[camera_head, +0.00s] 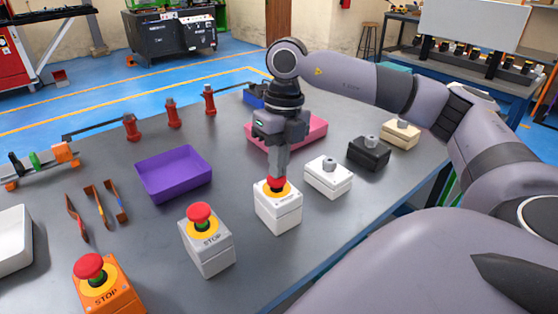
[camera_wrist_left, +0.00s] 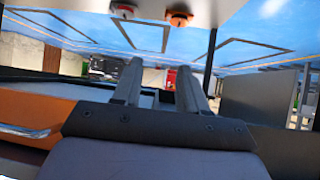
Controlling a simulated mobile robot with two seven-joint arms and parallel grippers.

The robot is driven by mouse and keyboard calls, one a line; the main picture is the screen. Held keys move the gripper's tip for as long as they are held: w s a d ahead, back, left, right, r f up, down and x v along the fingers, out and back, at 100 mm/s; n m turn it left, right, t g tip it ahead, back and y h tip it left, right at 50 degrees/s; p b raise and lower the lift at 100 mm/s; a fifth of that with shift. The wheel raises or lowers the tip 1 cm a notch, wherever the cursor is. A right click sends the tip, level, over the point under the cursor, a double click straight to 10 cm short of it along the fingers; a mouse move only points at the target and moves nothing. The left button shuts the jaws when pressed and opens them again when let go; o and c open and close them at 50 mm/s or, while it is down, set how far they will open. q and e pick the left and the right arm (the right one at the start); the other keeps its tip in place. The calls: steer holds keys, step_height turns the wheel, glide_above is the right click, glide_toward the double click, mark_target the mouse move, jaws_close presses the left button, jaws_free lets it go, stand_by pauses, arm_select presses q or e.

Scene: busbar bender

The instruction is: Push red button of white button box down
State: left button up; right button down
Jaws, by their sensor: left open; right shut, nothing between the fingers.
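The white button box (camera_head: 279,212) stands on the grey table with a yellow ring and a red button (camera_head: 276,184) on top. My right gripper (camera_head: 277,174) points straight down over it, shut and empty. Its fingertips are at the red button and cover part of it; they look in contact, but I cannot tell how far the button is pressed. My left gripper (camera_wrist_left: 160,85) shows only in the left wrist view, open and with nothing between its fingers, away from the white button box.
A grey stop-button box (camera_head: 207,246) and an orange one (camera_head: 108,290) stand nearer, to the left. White (camera_head: 328,180), black (camera_head: 368,154) and beige (camera_head: 401,135) boxes with grey knobs stand to the right. A purple tray (camera_head: 174,180) and a pink tray (camera_head: 312,131) lie behind.

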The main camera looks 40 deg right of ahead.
steer(key=shift+s+a+f, duration=0.1)
steer(key=shift+s+f, duration=0.05)
steer(key=shift+f, duration=0.3)
steer(key=shift+r+p, duration=0.5)
steer(key=shift+r, duration=0.05)
steer(key=r+p, duration=0.3)
steer(key=r, duration=0.1)
steer(key=shift+w+d, duration=0.2)
steer(key=shift+d, duration=0.1)
step_height(320, 180, up, 10)
steer(key=d, duration=0.1)
steer(key=shift+w+d+f+p, duration=0.15)
steer(key=shift+w+d+p, duration=0.05)
steer(key=shift+d+p, duration=0.1)
